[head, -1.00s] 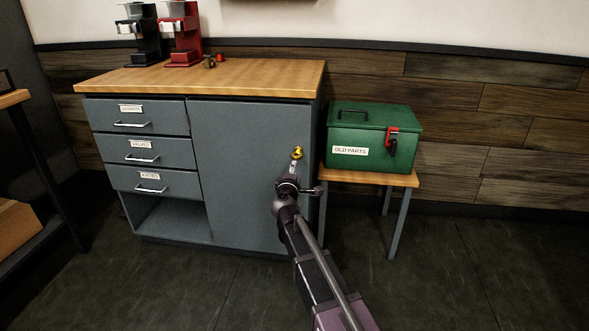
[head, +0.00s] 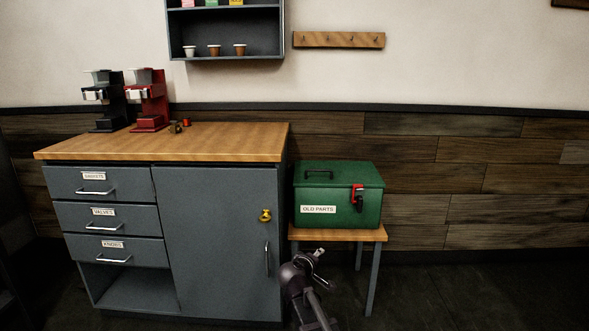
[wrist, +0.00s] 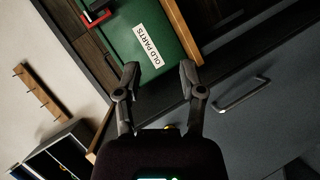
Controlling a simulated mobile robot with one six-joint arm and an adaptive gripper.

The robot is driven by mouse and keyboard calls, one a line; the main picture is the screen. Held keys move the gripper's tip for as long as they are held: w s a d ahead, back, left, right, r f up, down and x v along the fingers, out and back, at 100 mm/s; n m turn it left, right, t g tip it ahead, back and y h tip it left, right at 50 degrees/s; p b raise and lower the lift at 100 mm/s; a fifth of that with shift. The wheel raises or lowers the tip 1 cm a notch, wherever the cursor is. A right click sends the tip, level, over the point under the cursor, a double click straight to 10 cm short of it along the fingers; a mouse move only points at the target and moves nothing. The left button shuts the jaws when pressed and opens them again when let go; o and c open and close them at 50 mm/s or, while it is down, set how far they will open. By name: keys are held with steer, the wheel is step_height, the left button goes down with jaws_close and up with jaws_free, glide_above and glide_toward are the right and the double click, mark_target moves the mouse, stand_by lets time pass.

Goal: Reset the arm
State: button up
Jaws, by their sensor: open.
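My gripper (head: 317,268) is in the lower middle of the head view, in front of the small table and to the right of the cabinet door's handle. In the wrist view my gripper (wrist: 157,80) has its two fingers spread apart with nothing between them. The grey cabinet (head: 215,240) has its door shut, with a yellow knob (head: 265,215) and a vertical metal handle (head: 267,258). A green box labelled OLD PARTS (head: 338,188) stands closed on the small table, with a red and black latch on its front.
A black brewer (head: 107,105) and a red brewer (head: 149,102) stand on the wooden counter (head: 220,140), with small parts beside them. Three labelled drawers are shut at the left. A wall shelf (head: 225,45) holds cups. A hook rail (head: 340,40) hangs on the wall. Floor is clear at right.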

steer(key=s+d+f+m+g+y+p, duration=0.1)
steer(key=s+d+f+m+g, duration=0.25)
steer(key=s+d, duration=0.2)
steer(key=s+d+f+m+g+p, duration=0.1)
steer(key=s+d+f+m+g, duration=0.15)
steer(key=s+d+g, duration=0.35)
steer(key=s+a+f+m+g+y+p, duration=0.1)
steer(key=s+y, duration=0.2)
steer(key=s, duration=0.4)
steer(key=s+f+m+g+y, duration=0.2)
steer(key=s, duration=0.5)
step_height(320, 180, up, 38)
steer(key=p, duration=3.8)
steer(key=shift+r, duration=0.2)
steer(key=shift+w+a+f, duration=0.1)
steer(key=shift+f, duration=0.05)
